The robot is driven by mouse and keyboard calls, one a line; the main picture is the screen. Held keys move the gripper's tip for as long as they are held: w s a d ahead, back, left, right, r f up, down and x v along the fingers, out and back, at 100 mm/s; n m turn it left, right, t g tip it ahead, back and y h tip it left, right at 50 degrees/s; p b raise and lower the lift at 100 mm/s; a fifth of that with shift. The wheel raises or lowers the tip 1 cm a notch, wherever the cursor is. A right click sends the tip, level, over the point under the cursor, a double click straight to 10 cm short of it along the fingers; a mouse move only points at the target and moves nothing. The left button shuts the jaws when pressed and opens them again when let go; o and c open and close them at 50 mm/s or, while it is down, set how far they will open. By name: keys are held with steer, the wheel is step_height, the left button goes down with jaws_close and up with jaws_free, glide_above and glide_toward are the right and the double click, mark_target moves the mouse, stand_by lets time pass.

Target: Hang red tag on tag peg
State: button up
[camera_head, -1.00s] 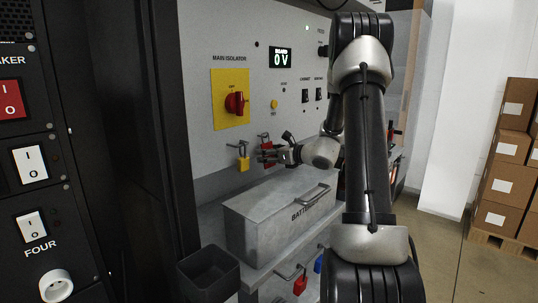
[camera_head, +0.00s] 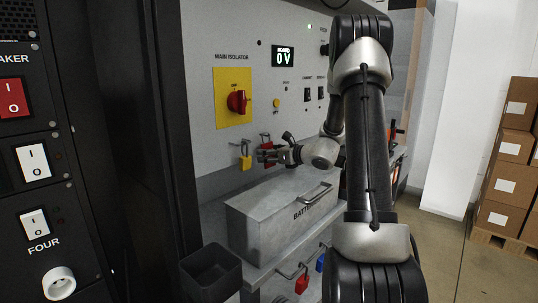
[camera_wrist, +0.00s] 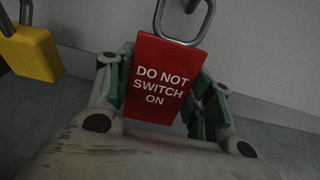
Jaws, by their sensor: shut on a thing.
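The red tag (camera_wrist: 160,80), lettered "DO NOT SWITCH ON", is upright and slightly tilted between the fingers of my gripper (camera_wrist: 160,92) in the wrist view. A grey metal loop (camera_wrist: 184,22) is at its top edge. In the head view my gripper (camera_head: 272,154) is shut on the red tag (camera_head: 266,148) close to the grey panel, right of the yellow padlock (camera_head: 245,163). I cannot tell whether the loop is over the tag peg; the peg is not clearly visible.
The yellow padlock (camera_wrist: 32,54) hangs close by on the left. A grey battery box (camera_head: 260,222) stands on the shelf below my gripper. The main isolator (camera_head: 237,101) is above left. An open dark bin (camera_head: 211,275) and red (camera_head: 302,284) and blue (camera_head: 320,262) items are lower down.

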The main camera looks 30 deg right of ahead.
steer(key=shift+f, duration=0.15)
stand_by(0.5)
steer(key=o, duration=1.1)
steer(key=shift+s, duration=0.1)
